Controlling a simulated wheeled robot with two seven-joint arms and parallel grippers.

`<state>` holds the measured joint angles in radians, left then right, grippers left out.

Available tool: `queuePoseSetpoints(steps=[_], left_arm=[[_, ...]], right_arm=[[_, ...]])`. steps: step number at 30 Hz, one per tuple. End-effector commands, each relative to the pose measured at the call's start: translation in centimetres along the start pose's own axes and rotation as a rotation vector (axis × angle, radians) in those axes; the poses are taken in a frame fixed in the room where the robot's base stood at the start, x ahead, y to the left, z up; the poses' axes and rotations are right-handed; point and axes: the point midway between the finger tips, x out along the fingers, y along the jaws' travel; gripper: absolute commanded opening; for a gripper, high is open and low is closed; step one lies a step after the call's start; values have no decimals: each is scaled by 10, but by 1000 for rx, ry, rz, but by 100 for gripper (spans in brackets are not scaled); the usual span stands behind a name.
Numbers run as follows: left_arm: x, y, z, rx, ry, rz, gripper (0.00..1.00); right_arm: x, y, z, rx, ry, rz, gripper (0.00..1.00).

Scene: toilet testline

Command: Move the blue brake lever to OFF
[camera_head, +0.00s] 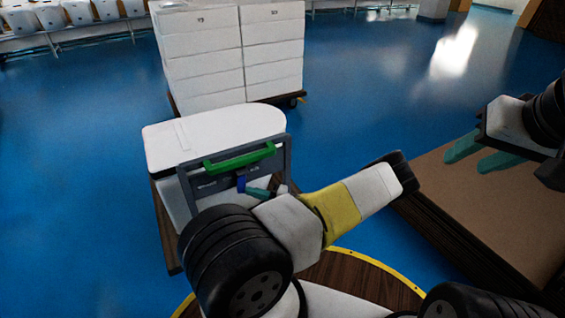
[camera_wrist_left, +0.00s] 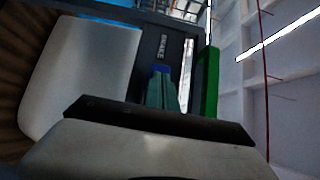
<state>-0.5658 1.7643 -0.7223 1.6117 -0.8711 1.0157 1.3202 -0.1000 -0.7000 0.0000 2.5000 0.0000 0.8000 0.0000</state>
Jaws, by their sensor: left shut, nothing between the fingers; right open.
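The blue brake lever (camera_head: 241,183) sits on a dark grey panel (camera_head: 212,185) on the front of a white cart, below a green handle (camera_head: 240,158). My left gripper (camera_head: 258,192) has its teal fingers shut and empty, with the tips right beside the blue lever. In the left wrist view the blue lever (camera_wrist_left: 161,70) shows just beyond the teal fingers (camera_wrist_left: 162,92), next to the BRAKE label. Whether the fingers touch the lever I cannot tell. My right gripper (camera_head: 481,155) is open and empty at the right, above a brown stack.
White stacked boxes (camera_head: 232,50) on a wheeled base stand behind the cart. A brown cardboard-like stack (camera_head: 490,215) lies at the right. White toilets (camera_head: 75,14) line the far left. The blue floor (camera_head: 370,95) between is clear.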

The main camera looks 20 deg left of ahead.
Motion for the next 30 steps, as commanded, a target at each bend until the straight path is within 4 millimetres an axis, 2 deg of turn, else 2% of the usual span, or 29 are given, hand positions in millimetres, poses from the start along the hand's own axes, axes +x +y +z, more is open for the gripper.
queuePoseSetpoints(steps=[18, 30], left_arm=[[19, 0, 17, 2, -7, -3, 0], [21, 0, 20, 3, -13, -6, 0]], right_arm=[[0, 0, 0, 0, 0, 0, 43], [0, 0, 0, 0, 0, 0, 43]])
